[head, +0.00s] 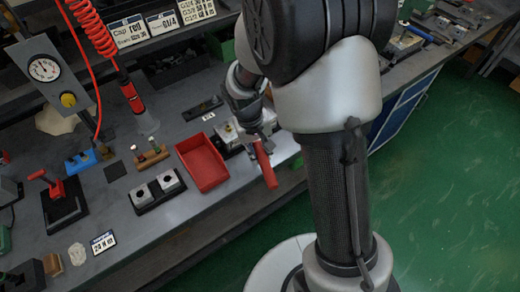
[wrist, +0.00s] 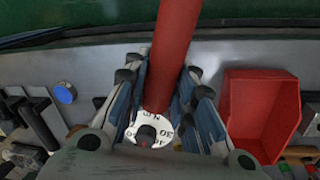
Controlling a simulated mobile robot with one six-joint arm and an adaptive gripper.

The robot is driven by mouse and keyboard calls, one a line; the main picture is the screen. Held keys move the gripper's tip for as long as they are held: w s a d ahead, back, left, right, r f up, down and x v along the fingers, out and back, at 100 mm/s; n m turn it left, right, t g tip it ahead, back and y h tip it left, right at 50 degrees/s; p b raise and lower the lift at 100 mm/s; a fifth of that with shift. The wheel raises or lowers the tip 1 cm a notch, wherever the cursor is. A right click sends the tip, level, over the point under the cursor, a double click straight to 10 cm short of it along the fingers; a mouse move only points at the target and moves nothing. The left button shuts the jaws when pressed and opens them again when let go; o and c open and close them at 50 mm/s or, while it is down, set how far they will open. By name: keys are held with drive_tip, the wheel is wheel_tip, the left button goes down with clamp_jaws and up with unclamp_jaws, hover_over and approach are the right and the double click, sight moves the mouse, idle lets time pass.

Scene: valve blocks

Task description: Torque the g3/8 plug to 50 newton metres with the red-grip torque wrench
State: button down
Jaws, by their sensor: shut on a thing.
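My gripper (wrist: 162,78) is shut on the torque wrench, with a finger on each side of its red grip (wrist: 175,45). A white numbered disc (wrist: 160,133) with a dark centre shows between the fingers, below the grip in the wrist view; few of its figures are readable. In the head view the red grip (head: 265,165) hangs out from under my gripper (head: 258,138) toward the bench's front edge. A pale metal block (head: 229,136) stands beside it, partly hidden by my arm. I cannot make out the g3/8 plug, or whether the wrench touches it.
An open red tray (head: 203,162) sits left of my gripper, and to the right in the wrist view (wrist: 285,120). Two grey blocks (head: 156,189) on a dark base stand further left. A red tool (head: 130,95) hangs on a coiled hose. Green floor (head: 440,190) lies before the bench.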

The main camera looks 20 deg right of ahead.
drive_tip(key=shift+w+d+n+p, duration=0.15)
drive_tip(key=shift+d+n+p, duration=0.25)
drive_tip(key=shift+d+n, duration=0.7)
drive_tip(key=shift+d, duration=0.2)
drive_tip(key=shift+r, duration=0.1)
wheel_tip(320, 180, up, 8)
drive_tip(key=p, duration=0.6)
drive_tip(key=shift+a, duration=0.1)
